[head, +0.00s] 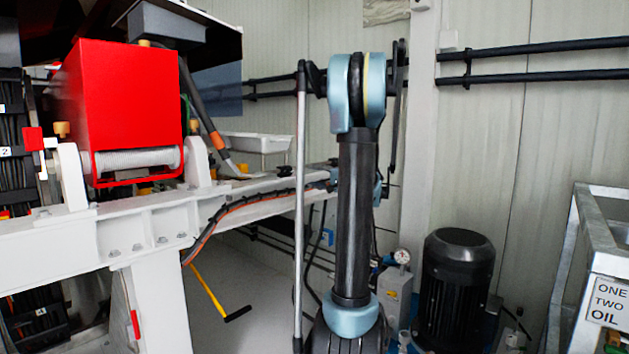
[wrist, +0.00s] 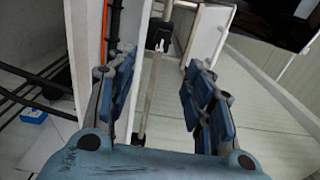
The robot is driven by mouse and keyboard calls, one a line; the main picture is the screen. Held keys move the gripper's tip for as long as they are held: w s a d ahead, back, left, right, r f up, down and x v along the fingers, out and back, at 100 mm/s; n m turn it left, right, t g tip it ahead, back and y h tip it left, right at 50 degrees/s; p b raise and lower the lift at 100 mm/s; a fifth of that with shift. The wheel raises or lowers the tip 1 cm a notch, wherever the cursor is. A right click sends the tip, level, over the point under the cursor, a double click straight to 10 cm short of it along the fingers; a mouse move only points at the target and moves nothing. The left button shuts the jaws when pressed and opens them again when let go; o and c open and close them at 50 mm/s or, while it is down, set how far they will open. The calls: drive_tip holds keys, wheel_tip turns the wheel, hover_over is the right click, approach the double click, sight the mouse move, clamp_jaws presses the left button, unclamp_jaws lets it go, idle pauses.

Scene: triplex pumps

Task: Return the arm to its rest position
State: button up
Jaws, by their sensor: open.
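My gripper (wrist: 163,72) is open in the wrist view, with its two blue-padded fingers wide apart. Nothing is held between them. Past the fingers I see a white beam, a thin upright rod and a small dark block. In the head view my arm stands upright in the middle, a dark link between light blue joints. The gripper itself cannot be made out clearly there, as the arm covers that area.
A red box (head: 120,105) sits on a white steel frame (head: 160,235) at left, with cables along it. A white tray (head: 258,143) is behind. A black motor (head: 457,275) and a metal stand (head: 600,260) with an "ONE TWO OIL" sign are at right. Pipes (head: 545,48) run along the wall.

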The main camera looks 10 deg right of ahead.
drive_tip(key=s+a+f+n+g+h, duration=0.1)
drive_tip(key=s+a+f+n+g, duration=0.15)
drive_tip(key=s+a+f, duration=0.35)
drive_tip(key=s+a+f+n+g+h, duration=0.1)
drive_tip(key=s+a+f+n+g, duration=0.2)
drive_tip(key=s, duration=0.6)
drive_tip(key=s+a+f+n+g+h, duration=0.1)
drive_tip(key=s+a+f+g, duration=0.15)
drive_tip(key=s+a, duration=0.4)
drive_tip(key=s+d+f+n+g+h, duration=0.1)
drive_tip(key=s+d+f+h, duration=0.1)
drive_tip(key=s+f, duration=0.3)
drive_tip(key=s+d+f+n+g+h, duration=0.2)
drive_tip(key=s+f, duration=0.3)
drive_tip(key=s, duration=0.6)
drive_tip(key=s+d+f+n+g+h, duration=0.1)
drive_tip(key=s+d+f+n+h, duration=0.1)
drive_tip(key=s, duration=0.7)
wheel_tip(320, 180, down, 3)
drive_tip(key=shift+d+f+h, duration=0.2)
drive_tip(key=shift+d+h, duration=0.6)
drive_tip(key=shift+d, duration=0.15)
drive_tip(key=shift+c, duration=0.6)
